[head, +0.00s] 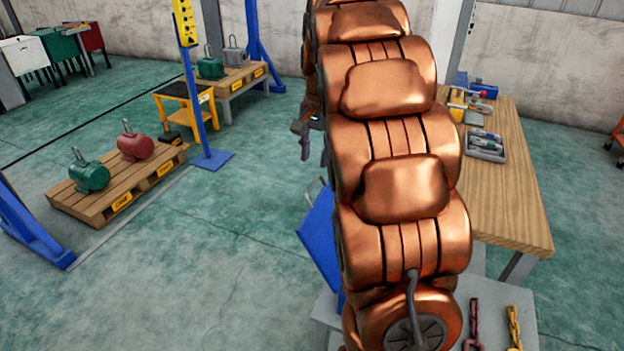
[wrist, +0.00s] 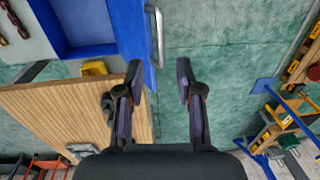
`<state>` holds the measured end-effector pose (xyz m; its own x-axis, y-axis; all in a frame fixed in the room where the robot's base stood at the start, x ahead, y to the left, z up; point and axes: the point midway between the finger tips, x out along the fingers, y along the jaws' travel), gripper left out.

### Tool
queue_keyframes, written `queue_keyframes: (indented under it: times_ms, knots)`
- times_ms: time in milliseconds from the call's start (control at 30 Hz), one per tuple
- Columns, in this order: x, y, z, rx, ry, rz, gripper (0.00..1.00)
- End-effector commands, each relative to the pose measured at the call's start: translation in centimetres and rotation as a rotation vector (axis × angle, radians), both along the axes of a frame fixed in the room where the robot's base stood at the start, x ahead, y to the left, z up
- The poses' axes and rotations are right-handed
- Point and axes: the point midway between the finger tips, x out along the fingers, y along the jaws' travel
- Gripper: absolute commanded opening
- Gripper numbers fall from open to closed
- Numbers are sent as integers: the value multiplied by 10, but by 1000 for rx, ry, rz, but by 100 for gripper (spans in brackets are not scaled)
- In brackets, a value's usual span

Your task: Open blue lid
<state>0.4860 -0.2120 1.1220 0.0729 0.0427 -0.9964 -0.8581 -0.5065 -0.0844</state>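The blue lid (head: 320,242) shows in the head view just left of my arm, as a steeply tilted panel with a metal handle (head: 315,192) at its upper edge. My arm hides its right part. In the wrist view the blue lid (wrist: 133,32) is at the top, beside a blue recess, with the handle (wrist: 158,38) on its right side. My gripper (wrist: 158,78) is open and empty, its two fingers apart just below the handle in the picture. Whether a finger touches the lid cannot be told. In the head view my gripper (head: 305,142) is partly hidden behind my arm.
A grey surface (head: 500,335) with a red and a yellow chain is at bottom right. A wooden table (head: 510,200) with tools stands behind it. Pallets (head: 120,190) with motors and a blue post (head: 195,100) are at left. The green floor between is free.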

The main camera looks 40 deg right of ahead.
Motion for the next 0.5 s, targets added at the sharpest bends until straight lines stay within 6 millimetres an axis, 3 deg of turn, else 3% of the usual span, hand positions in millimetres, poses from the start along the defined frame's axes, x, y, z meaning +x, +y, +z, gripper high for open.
queue_keyframes:
  times_ms: [500]
  knots:
    - [2, 3, -52, 3, 4, 0, 36]
